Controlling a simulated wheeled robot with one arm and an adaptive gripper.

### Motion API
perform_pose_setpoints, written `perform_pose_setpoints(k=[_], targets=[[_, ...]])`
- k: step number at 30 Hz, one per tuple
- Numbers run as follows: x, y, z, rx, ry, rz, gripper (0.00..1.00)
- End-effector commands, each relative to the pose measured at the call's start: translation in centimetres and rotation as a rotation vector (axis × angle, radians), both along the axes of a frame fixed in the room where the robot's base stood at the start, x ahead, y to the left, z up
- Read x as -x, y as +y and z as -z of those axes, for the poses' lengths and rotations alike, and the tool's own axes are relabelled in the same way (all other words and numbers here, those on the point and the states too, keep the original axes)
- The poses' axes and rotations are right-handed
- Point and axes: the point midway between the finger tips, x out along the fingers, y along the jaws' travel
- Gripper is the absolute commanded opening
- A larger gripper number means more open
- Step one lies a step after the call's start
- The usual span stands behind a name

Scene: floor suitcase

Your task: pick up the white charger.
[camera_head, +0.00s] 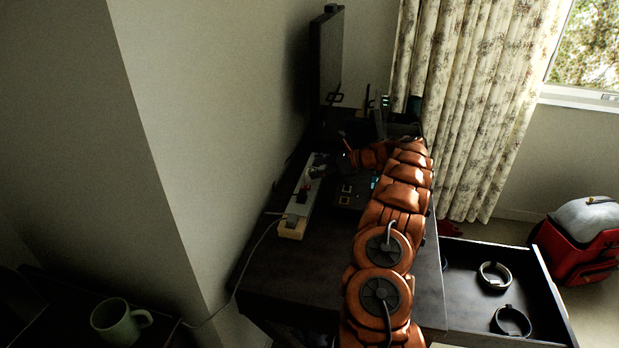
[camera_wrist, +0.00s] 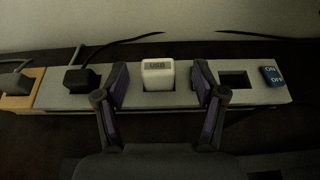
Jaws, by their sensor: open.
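In the wrist view, the white charger (camera_wrist: 158,74), marked USB, sits plugged into a grey power strip (camera_wrist: 130,97). My gripper (camera_wrist: 160,82) is open, with one finger on each side of the charger and visible gaps between them. In the head view the power strip (camera_head: 301,205) lies along the wall side of the dark desk. My gripper (camera_head: 325,165) is over its far part, at the end of my orange arm. The charger cannot be made out there.
A black plug (camera_wrist: 82,78) sits left of the charger, and a blue ON/OFF switch (camera_wrist: 271,75) is at the strip's right end. A monitor (camera_head: 327,60) stands at the back. A mug (camera_head: 118,322) stands at lower left.

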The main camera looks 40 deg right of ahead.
Motion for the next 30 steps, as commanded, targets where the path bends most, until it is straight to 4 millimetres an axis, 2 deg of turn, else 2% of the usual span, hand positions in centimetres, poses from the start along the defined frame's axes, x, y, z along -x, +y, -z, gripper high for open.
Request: perform_pose_setpoints(k=[9, 16, 30], targets=[[-2.5, 2.7, 1.8, -0.003, 0.003, -0.003, 0.70], [-2.6, 2.8, 1.9, -0.002, 0.002, -0.001, 0.70], [-2.6, 2.8, 1.9, -0.001, 0.001, -0.001, 0.22]])
